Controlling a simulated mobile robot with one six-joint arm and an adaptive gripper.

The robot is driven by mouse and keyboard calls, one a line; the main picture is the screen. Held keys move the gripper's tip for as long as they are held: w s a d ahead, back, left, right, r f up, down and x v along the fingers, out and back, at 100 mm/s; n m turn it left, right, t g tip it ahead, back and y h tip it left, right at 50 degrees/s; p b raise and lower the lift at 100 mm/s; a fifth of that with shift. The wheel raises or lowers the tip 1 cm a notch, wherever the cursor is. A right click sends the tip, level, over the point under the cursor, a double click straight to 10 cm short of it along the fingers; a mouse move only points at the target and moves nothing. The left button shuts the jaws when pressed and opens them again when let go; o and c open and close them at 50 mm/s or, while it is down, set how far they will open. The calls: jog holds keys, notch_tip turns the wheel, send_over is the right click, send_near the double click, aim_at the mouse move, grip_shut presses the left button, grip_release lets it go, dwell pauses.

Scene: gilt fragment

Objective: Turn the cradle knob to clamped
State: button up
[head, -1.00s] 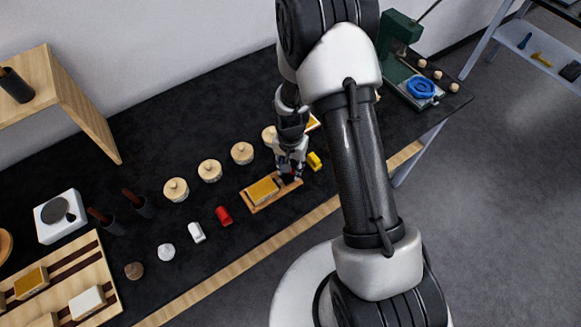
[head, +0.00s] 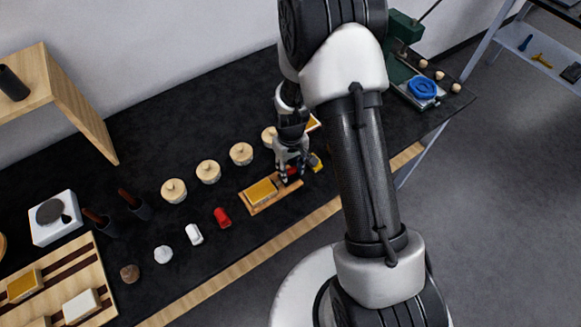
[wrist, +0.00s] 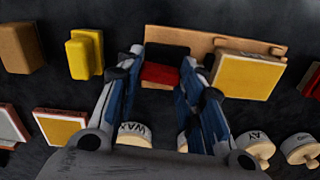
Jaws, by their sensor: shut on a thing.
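The cradle (head: 254,206) is a long wooden board on the black bench, with a gold-faced block (head: 262,190) on it. In the wrist view the cradle (wrist: 222,42) runs across the top, and the block (wrist: 247,75) sits right of my fingers. My gripper (head: 291,178) is down at the cradle's right end. In the wrist view my gripper (wrist: 163,62) has its fingers on either side of a red and black part, the cradle knob (wrist: 160,74), and is shut on it. The fingers partly hide the knob; no clamped marking can be read.
Round lidded pots (head: 208,172) stand in a row behind the cradle. A yellow block (head: 316,162) is close to the right of my gripper. A red piece (head: 222,217) and a white piece (head: 194,234) lie left of the cradle. The bench's front edge is near.

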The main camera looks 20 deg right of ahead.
jog(key=shift+n, duration=0.7)
jog(key=o, duration=1.1)
jog(key=shift+c, duration=0.2)
notch_tip(320, 180, up, 12)
jog(key=shift+r, duration=0.15)
notch_tip(320, 180, up, 6)
jog(key=t+b, duration=0.1)
send_over(291, 169)
jog(key=s, duration=0.2)
jog(key=s+r+m+t+b, duration=0.1)
jog(key=s+r+m, duration=0.1)
jog(key=s+r, duration=0.55)
jog(key=s+r+m+t+b, duration=0.1)
jog(key=s+r, duration=0.3)
jog(key=s, duration=0.8)
jog(key=shift+m+t+b, duration=0.3)
jog(key=shift+t+b, duration=0.3)
jog(key=shift+t, duration=0.2)
